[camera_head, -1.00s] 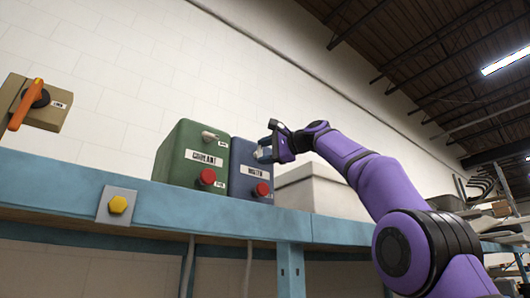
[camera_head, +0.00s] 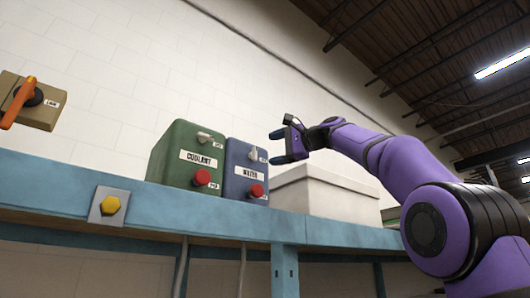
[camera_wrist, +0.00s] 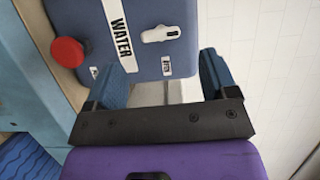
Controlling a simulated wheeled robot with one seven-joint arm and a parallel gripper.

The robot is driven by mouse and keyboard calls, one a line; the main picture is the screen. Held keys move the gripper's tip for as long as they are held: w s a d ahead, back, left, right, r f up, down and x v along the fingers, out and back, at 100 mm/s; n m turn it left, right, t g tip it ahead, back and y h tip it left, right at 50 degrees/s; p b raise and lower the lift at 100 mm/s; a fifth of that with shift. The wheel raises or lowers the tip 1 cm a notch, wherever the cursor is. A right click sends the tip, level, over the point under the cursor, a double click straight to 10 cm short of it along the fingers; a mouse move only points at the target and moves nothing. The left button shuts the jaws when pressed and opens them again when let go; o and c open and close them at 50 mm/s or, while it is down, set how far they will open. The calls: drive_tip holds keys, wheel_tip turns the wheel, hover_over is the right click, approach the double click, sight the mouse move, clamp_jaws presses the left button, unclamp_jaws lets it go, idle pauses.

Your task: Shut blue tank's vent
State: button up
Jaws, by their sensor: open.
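The blue tank (camera_head: 240,180) stands on the shelf and carries a WATER label. Its small white vent lever (camera_head: 253,154) is on the upper front, and it also shows in the wrist view (camera_wrist: 162,34). A red knob (camera_head: 257,190) sits low on the same face. The small tags near the lever and knob are too small to read. My gripper (camera_head: 275,147) is open and empty, just right of the tank and apart from the lever. In the wrist view its two blue fingers (camera_wrist: 166,62) are spread, with the lever beyond them.
A green COOLANT tank (camera_head: 187,154) with its own lever and red knob stands close on the left. A pale lidded bin (camera_head: 325,191) is right of the blue tank. An orange-handled switch box (camera_head: 42,105) and a yellow button (camera_head: 110,206) are further left.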

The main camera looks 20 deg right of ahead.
drive_tip(key=v, duration=0.5)
idle(0.5)
drive_tip(key=s+a+f+n+g+h, duration=0.1)
drive_tip(key=s+a+f+g+h, duration=0.2)
drive_tip(key=f, duration=1)
drive_tip(key=s+a+f+n+g+h, duration=0.15)
drive_tip(key=s+f+h, duration=0.3)
drive_tip(key=f, duration=0.85)
drive_tip(key=s+d+f+n+g+h, duration=0.1)
drive_tip(key=s+f+n, duration=0.1)
drive_tip(key=s+f, duration=0.5)
drive_tip(key=s+d+f+n+g+h, duration=0.1)
drive_tip(key=s+f+n, duration=0.2)
drive_tip(key=s+f, duration=0.4)
drive_tip(key=s+d+f+n+g+h, duration=0.1)
drive_tip(key=s+f, duration=0.6)
drive_tip(key=f, duration=1.2)
drive_tip(key=shift+s+d+n+g+h, duration=0.25)
drive_tip(key=shift+d+n+g+h, duration=0.05)
drive_tip(key=shift+n+g+h, duration=0.3)
